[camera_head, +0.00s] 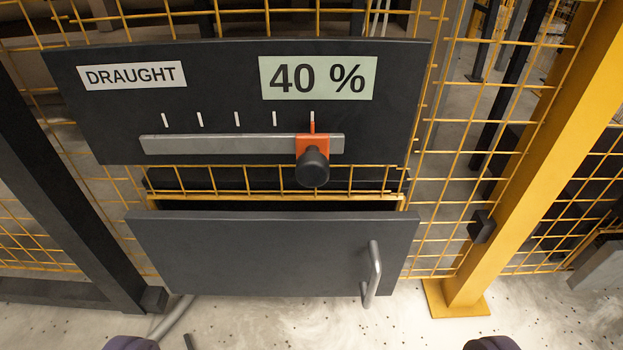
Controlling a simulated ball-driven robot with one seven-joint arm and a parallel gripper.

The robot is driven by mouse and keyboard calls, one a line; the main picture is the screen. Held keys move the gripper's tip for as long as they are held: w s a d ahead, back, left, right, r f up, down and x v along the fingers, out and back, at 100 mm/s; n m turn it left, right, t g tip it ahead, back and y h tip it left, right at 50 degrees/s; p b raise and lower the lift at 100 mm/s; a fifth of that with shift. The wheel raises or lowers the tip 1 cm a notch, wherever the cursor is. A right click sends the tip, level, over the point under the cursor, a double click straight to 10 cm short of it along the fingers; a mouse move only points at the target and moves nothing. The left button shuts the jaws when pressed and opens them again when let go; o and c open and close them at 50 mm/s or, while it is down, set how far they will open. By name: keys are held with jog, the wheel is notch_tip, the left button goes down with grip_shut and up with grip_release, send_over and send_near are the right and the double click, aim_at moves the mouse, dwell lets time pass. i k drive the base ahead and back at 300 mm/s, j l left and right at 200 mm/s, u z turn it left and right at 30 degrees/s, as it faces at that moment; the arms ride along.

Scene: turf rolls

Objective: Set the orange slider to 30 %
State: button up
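The orange slider (305,146) sits near the right end of a grey horizontal rail (220,145) on a dark panel (85,115). A round black knob (313,168) sticks out from it. Its orange pointer is at the rightmost of several white tick marks. The panel carries a DRAUGHT label (132,76) and a display (318,78) that reads 40 %. The two fingertips of my gripper (311,345) show at the bottom edge, wide apart, with nothing seen between them. They are below the slider and apart from it.
A grey door or drawer front (260,255) with a bar handle (373,273) juts out below the panel. Yellow mesh (450,180) surrounds it. A yellow post (530,150) stands right, a dark post (60,190) left. A hose (172,318) lies on the pale floor.

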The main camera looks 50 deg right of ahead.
aim_at(313, 169)
jog(key=k, duration=1)
